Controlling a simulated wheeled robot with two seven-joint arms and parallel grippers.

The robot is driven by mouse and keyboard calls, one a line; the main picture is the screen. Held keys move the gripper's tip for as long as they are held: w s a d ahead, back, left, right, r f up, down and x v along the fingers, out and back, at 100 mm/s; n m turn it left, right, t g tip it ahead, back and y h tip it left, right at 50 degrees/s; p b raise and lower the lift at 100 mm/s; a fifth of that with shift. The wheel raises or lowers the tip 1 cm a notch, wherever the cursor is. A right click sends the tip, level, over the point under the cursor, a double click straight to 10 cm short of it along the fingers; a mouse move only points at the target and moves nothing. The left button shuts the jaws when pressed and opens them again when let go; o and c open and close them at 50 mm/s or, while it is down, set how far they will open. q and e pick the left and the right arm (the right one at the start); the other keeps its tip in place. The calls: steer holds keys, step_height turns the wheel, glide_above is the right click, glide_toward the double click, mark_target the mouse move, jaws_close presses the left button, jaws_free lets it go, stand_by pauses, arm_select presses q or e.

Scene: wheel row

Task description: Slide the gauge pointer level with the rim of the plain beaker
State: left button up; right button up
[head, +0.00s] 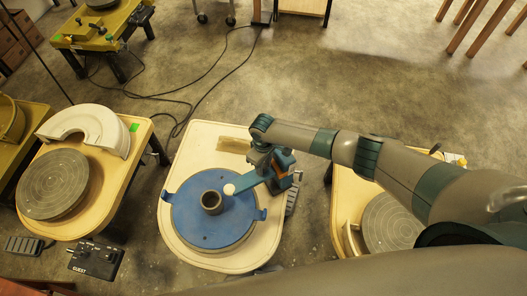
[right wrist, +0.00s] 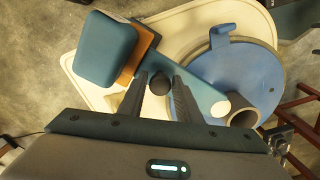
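The plain beaker (head: 211,208) is a grey, open cylinder on a round blue disc (head: 187,222). The gauge pointer (head: 245,182) is a flat blue arm with a white round tip close beside the beaker's rim. From above I cannot tell whether tip and rim are level. In the right wrist view the pointer (right wrist: 203,92) reaches toward the beaker (right wrist: 243,112), with a dark round knob (right wrist: 159,83) at its near end. My right gripper (right wrist: 159,90) has its fingers apart on either side of the knob, seemingly with small gaps. My left gripper is not in view.
A teal block (right wrist: 105,47) with an orange part stands beside the right fingers. The cream table (head: 200,142) carries the disc. Another wheel table (head: 100,205) stands left and one with a grey wheel head (head: 393,222) right, under my right arm. Cables lie on the floor.

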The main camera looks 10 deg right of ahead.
step_height(320, 180, up, 17)
steer(key=b, duration=0.1)
steer(key=shift+b, duration=0.4)
steer(key=shift+s, duration=0.1)
stand_by(0.6)
